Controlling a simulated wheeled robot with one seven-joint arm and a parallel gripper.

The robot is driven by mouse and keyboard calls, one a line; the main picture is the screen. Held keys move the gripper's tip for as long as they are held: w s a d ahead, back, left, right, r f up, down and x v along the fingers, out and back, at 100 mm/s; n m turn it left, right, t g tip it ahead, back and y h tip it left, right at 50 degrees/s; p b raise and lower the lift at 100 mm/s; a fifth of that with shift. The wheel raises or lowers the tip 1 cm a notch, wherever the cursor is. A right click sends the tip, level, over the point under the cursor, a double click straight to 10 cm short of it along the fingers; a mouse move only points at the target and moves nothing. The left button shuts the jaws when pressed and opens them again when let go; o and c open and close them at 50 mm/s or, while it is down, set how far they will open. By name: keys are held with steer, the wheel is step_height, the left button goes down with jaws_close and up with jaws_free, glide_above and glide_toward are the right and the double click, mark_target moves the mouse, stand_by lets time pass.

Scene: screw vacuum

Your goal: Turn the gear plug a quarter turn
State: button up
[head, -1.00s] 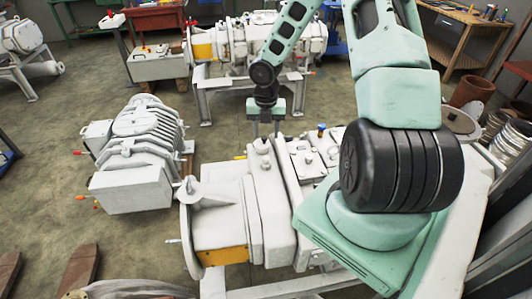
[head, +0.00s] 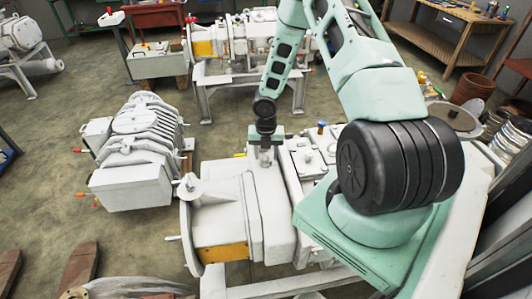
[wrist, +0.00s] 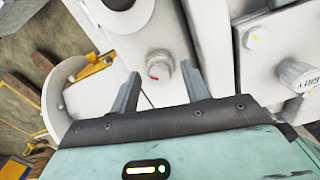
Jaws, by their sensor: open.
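The gear plug (wrist: 159,66) is a small round grey-white fitting with a red mark, on the white machine housing (head: 262,210). In the wrist view it lies between the two fingertips of my gripper (wrist: 161,72), with a gap to each finger. My gripper is open and empty. In the head view my gripper (head: 265,158) points down at the top of the housing, and the plug is hard to make out there. I cannot tell whether the fingertips are down level with the plug.
Right of the plug are raised covers and a knob (wrist: 296,74). A cone-shaped fitting (head: 189,188) stands on the housing's left end. A separate ribbed gear unit (head: 140,150) sits on the floor at left. Another machine (head: 235,45) stands behind.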

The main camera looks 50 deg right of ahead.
mark_target(266, 155)
jaws_close()
steer(key=shift+r+n+p, duration=0.1)
steer(key=shift+n+p, duration=0.3)
steer(key=shift+p, duration=0.05)
steer(key=shift+n+p, duration=1.9)
steer(key=shift+n, duration=0.1)
steer(key=shift+n+p, duration=1.35)
steer(key=shift+n, duration=0.15)
jaws_free()
steer(key=shift+f, duration=0.2)
step_height(266, 155, up, 18)
steer(key=shift+f, duration=0.25)
